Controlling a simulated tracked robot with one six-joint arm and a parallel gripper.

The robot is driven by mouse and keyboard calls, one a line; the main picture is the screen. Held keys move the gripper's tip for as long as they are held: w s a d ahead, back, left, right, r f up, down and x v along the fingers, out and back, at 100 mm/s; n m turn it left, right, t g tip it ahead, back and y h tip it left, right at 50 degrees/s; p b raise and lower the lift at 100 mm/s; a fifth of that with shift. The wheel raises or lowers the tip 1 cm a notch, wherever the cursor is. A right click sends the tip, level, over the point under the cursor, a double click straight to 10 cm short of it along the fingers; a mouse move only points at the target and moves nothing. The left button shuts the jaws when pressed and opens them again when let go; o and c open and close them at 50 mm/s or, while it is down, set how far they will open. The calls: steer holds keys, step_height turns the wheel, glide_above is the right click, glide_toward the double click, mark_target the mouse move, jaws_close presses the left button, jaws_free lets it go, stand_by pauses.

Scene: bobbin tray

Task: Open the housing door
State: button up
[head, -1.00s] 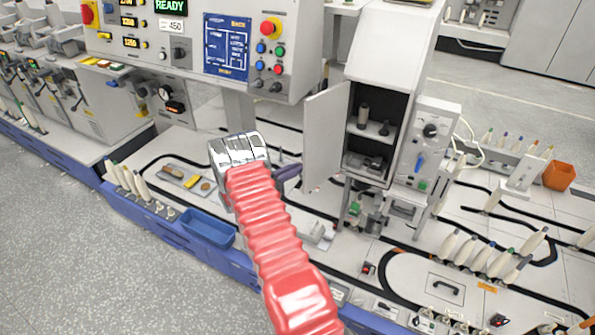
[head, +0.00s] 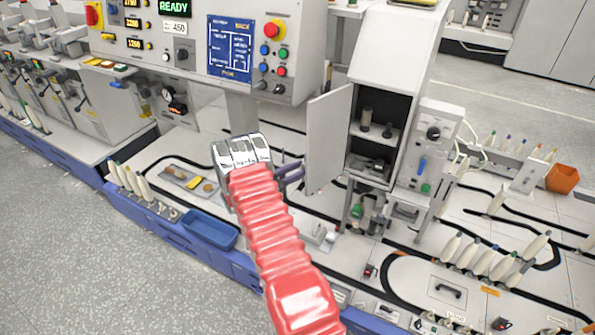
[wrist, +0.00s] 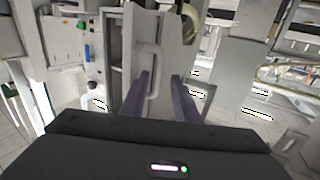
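The housing (head: 390,50) is a tall white box with a sloped top. Its door (head: 328,140) stands swung out to the left, and the dark inside with a shelf shows. My gripper (head: 293,173) is beside the outer face of the door in the head view. In the wrist view the door (wrist: 169,45) is straight ahead with a pale bar handle (wrist: 152,72). My gripper's two dark fingers (wrist: 161,82) are apart, with the handle between them, nearer the left finger. I cannot tell whether they touch it.
Small dark parts stand on the housing shelf (head: 378,131). A control panel (head: 230,45) with buttons hangs to the left. A blue bin (head: 209,230) sits at the bench's front edge. Pale bobbins (head: 486,262) stand at right, and an orange bin (head: 562,178) is farther right.

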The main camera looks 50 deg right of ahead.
steer(key=v, duration=1.3)
steer(key=shift+a, duration=0.35)
steer(key=shift+w, duration=0.15)
